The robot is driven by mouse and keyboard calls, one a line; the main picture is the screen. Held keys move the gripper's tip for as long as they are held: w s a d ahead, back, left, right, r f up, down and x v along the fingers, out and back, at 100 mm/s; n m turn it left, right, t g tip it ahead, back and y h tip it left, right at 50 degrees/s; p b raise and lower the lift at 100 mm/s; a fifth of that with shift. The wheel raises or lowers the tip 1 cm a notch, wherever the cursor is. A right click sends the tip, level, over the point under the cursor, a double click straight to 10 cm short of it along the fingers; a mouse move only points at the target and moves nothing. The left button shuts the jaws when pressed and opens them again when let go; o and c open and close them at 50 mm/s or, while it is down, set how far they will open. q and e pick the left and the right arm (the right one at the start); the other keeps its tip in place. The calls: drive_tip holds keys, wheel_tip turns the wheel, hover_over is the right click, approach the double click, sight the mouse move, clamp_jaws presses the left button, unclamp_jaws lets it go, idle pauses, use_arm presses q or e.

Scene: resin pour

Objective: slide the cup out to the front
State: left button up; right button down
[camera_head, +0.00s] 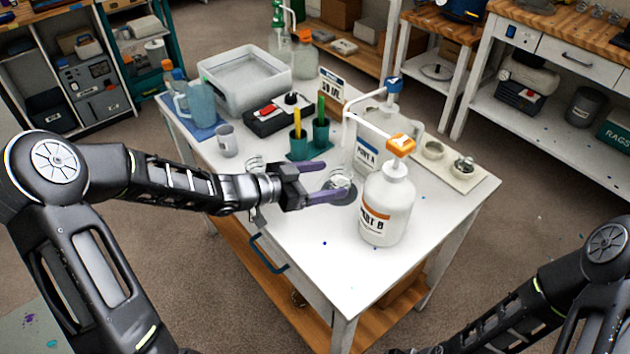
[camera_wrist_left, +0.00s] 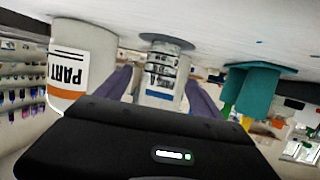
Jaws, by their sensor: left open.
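A clear cup (camera_head: 341,182) stands on a dark round disc (camera_head: 343,198) on the white table, by the PART A and PART B bottles. My left gripper (camera_head: 335,180) is open and reaches in from the left, low over the table, with its purple fingers pointing toward the cup. The left wrist view is upside down; the cup (camera_wrist_left: 160,62) shows between the two fingers, on the disc (camera_wrist_left: 166,41). I cannot tell whether a finger touches it. My right gripper is out of view; only part of that arm shows at lower right.
The PART B pump bottle (camera_head: 387,208) stands close to the cup's right; the PART A bottle (camera_head: 369,155) is behind it. Green holders (camera_head: 320,133) with yellow and green handles stand behind the fingers.

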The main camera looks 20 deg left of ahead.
sight(330, 179)
use_arm(q)
drive_tip(key=shift+x, duration=2.3)
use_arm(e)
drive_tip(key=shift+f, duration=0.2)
use_arm(q)
drive_tip(key=c, duration=1.4)
